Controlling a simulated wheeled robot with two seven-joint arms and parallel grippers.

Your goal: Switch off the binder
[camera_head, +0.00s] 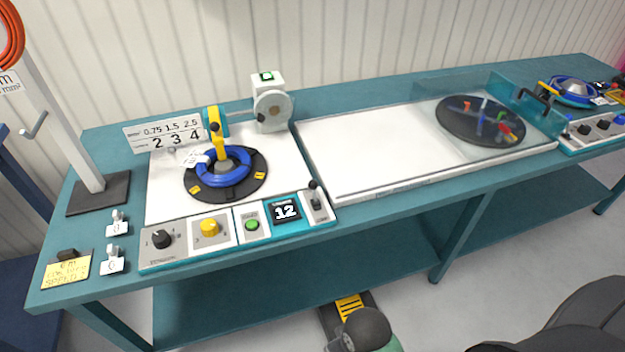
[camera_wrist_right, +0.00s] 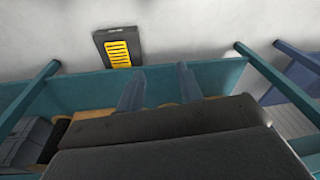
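The binder (camera_head: 160,255) stands at the left of the bench in the head view. A blue cable coil (camera_head: 206,178) lies on its black turntable (camera_head: 196,191) under a yellow arm (camera_head: 215,130). Its front panel has a black knob (camera_head: 161,238), a yellow knob (camera_head: 209,227), a lit green button (camera_head: 251,224), a display (camera_head: 286,209) reading 12, and a lever switch (camera_head: 316,196) with its black knob at the upper end. My right gripper (camera_wrist_right: 160,86) shows in its wrist view, fingers apart with nothing between them, away from the panel. My left gripper is not in view.
A white tray-like bed (camera_head: 390,150) with a dark disc (camera_head: 479,120) under a clear cover fills the bench middle. More controls (camera_head: 598,128) sit at the right. A yellow-striped pedal (camera_head: 349,305) lies on the floor. A yellow note (camera_head: 67,271) lies at the left corner.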

